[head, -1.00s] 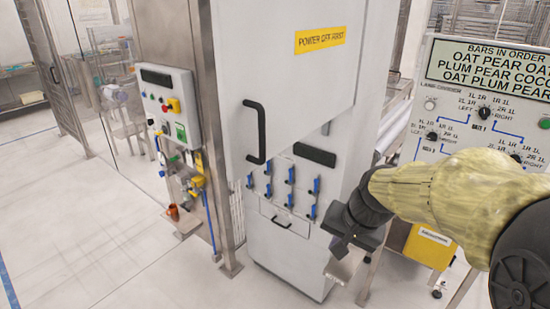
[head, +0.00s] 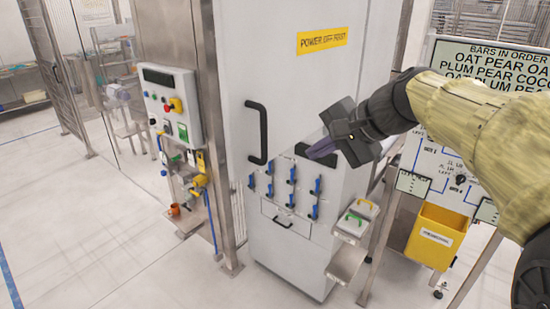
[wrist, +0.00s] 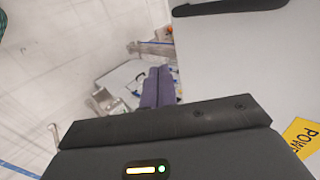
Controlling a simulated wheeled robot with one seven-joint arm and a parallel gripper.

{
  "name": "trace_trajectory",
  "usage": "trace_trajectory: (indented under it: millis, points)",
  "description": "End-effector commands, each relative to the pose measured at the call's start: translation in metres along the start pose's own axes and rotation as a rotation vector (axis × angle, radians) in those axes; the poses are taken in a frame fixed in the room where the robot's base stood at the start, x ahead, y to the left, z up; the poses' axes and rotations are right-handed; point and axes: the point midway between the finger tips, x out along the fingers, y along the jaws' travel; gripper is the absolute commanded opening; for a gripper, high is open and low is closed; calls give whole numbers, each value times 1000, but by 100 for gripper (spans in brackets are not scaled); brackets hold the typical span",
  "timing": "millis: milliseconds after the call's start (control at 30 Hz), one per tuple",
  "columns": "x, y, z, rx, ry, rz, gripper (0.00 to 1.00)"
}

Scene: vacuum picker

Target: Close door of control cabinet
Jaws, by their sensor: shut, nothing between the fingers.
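The control cabinet (head: 330,215) is a tall light-grey box in the middle of the head view. Its door (head: 285,75) carries a yellow "POWER OFF FIRST" label and a black handle (head: 257,132) at left. The door's lower edge slants against the cabinet front, so it stands ajar. My gripper (head: 312,154) is shut and empty, its purple fingers pointing left near the door's lower right edge. I cannot tell whether it touches the door. In the wrist view, the fingers (wrist: 158,88) are together, with the door (wrist: 240,60) to their right.
Below the door are a dark display, blue levers (head: 291,173) and a small drawer. A control box (head: 170,105) hangs on a metal post at left. At right are a small shelf (head: 345,265), a yellow bin (head: 437,235) and a sign panel (head: 490,65). The left floor is clear.

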Motion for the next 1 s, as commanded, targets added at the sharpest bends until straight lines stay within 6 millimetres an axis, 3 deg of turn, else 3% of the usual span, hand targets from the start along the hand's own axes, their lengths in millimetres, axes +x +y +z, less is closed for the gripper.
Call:
trace_trajectory:
  millis: [500,700,1000]
  points:
    - [90,-1,3,0,-7,5,0]
    - [109,-24,2,-3,-5,3,0]
    - [117,-28,1,-2,-1,1,0]
